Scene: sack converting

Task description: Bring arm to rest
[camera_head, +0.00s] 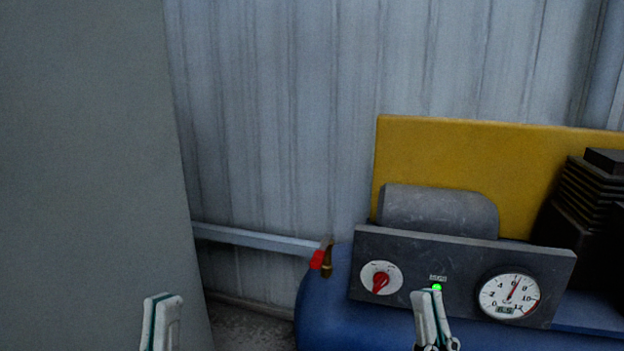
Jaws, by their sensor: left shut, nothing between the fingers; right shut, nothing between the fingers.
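My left gripper (161,322) shows at the bottom left edge, in front of the grey panel. It is shut and holds nothing. My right gripper (430,318) shows at the bottom, right of centre, and overlaps the dark control panel (450,262) in the picture. It is shut and empty; I cannot tell how far it is from the panel. The panel carries a red knob (380,282) on a white dial, a lit green lamp (437,287) and a round gauge (509,297). Both arms are mostly out of view.
A blue tank (320,320) lies below the panel, with a red-handled brass valve (322,261) on its left. A yellow board (450,160) and a black finned block (592,200) stand behind. A tall grey panel (85,150) fills the left. A corrugated wall (270,110) closes the back.

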